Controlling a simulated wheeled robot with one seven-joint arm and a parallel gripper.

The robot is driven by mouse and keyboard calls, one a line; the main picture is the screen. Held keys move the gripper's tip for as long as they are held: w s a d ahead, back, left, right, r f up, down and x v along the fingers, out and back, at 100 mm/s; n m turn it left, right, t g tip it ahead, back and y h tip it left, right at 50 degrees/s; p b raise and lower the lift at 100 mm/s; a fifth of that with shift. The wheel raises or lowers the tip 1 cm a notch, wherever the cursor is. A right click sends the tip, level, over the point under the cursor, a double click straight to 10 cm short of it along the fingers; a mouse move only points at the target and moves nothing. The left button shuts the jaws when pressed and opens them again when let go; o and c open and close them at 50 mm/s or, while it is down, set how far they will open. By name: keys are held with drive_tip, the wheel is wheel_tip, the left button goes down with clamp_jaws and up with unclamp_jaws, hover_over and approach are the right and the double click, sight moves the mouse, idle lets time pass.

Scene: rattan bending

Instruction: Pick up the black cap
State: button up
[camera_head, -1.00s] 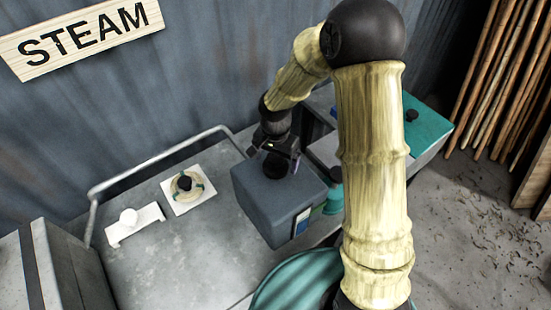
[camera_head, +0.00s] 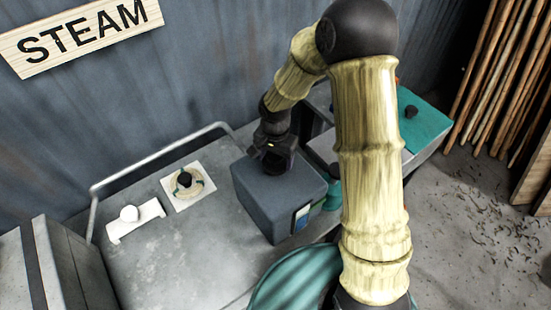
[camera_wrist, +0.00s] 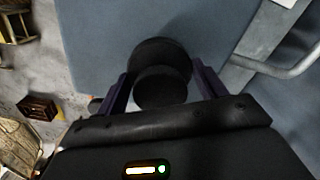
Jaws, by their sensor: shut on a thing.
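A round black cap (camera_head: 272,165) is on top of the blue-grey box (camera_head: 280,205). In the wrist view the cap (camera_wrist: 160,62) shows as two stacked dark discs between the fingers. My gripper (camera_wrist: 160,82) is shut on it, one finger at each side; it also shows from above in the head view (camera_head: 272,155), where it partly hides the cap. I cannot tell whether the cap is clear of the box top.
A white plate with a ring and a black knob (camera_head: 184,179) and a white bracket (camera_head: 137,221) lie on the grey table (camera_head: 170,265) at left. A metal rail (camera_head: 150,165) runs behind. Another small black piece (camera_head: 411,112) sits on a teal surface (camera_head: 425,130) at right.

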drive_tip(key=shift+r, duration=0.1)
wheel_tip(320, 180, up, 10)
drive_tip(key=b, duration=0.3)
idle(0.3)
drive_tip(key=shift+s, duration=0.1)
idle(0.3)
